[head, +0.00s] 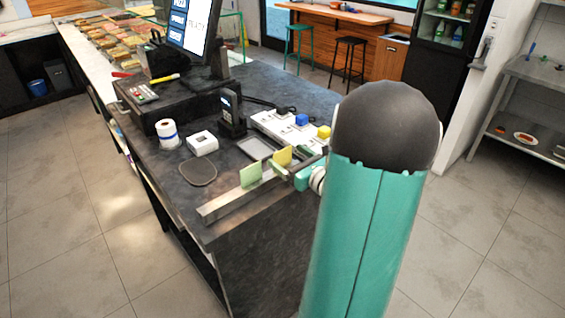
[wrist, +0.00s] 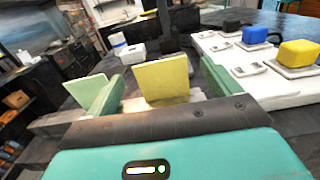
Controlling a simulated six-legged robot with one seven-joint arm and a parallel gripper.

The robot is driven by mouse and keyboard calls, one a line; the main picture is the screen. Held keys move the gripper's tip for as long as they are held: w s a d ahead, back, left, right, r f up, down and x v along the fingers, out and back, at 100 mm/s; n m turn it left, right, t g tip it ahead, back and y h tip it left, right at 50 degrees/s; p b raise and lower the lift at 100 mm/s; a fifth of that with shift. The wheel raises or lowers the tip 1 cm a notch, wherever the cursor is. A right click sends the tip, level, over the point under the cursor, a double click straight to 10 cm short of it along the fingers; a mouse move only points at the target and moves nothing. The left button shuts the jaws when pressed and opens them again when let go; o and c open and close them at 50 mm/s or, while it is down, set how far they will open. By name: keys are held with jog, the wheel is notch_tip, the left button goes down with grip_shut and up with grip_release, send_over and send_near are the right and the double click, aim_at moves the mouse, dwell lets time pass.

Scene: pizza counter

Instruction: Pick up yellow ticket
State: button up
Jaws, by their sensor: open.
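The yellow ticket (head: 283,155) stands upright in a long metal rail (head: 222,206) near the counter's front edge. A light green ticket (head: 250,174) stands in the same rail to its left. My gripper (wrist: 160,84) is open, with its green fingers at the left and right in the wrist view. The yellow ticket (wrist: 163,79) shows upright between these fingers. The light green ticket (wrist: 84,89) is partly hidden behind the left finger. Whether either finger touches the yellow ticket cannot be told. In the head view my arm hides much of the gripper.
A white board (head: 264,120) holds black (head: 281,110), blue (head: 302,120) and yellow (head: 324,131) blocks behind the rail. A card terminal (head: 231,112), a white box (head: 202,143), a paper roll (head: 168,134) and a dark round pad (head: 198,172) stand farther left.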

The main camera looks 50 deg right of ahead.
aim_at(283, 153)
jog(key=w, duration=0.5)
jog(key=shift+d, duration=0.25)
jog(key=c, duration=1.1)
